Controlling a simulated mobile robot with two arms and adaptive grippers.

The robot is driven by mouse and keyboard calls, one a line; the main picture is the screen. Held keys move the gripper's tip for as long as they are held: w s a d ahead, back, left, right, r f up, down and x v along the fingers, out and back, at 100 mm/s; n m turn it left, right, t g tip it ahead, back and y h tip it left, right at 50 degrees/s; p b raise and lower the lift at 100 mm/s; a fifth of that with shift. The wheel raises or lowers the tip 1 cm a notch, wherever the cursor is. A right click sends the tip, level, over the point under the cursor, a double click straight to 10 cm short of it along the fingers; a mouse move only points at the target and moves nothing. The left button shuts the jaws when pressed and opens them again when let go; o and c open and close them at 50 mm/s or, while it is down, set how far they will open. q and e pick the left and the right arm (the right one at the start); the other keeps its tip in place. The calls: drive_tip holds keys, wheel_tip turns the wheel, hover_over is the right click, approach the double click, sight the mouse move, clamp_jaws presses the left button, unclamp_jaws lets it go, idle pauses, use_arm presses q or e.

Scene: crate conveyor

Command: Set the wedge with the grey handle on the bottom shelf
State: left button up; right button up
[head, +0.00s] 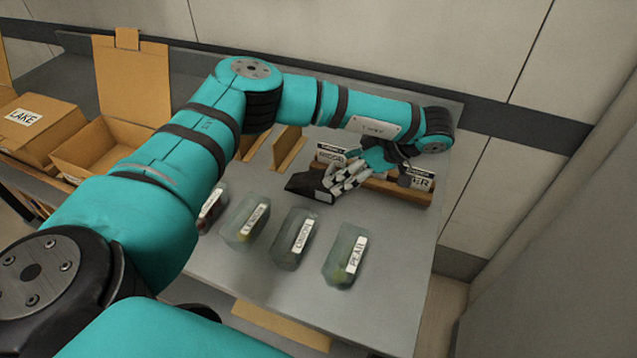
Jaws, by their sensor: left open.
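My left gripper (343,182) is open above the grey table, its pale fingers pointing down and left. A dark wedge-shaped block (308,187) lies at its fingertips. I cannot make out a bottom shelf for certain; a tan board (282,326) shows low down beyond the table's front edge. My right gripper is not in view.
Several clear containers, one labelled PEAR (345,257), stand in front of the gripper on the grey table (390,270). A wooden holder with label cards (400,190) is behind the gripper. Cardboard boxes, one labelled LAKE (28,135), are at left. The table's right end is clear.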

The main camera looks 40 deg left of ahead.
sight(322, 177)
use_arm(q)
drive_tip(key=shift+x, duration=3.9)
drive_tip(key=shift+w+f, duration=0.1)
drive_tip(key=shift+d, duration=0.1)
drive_tip(key=shift+c, duration=1.1)
drive_tip(key=c, duration=1.4)
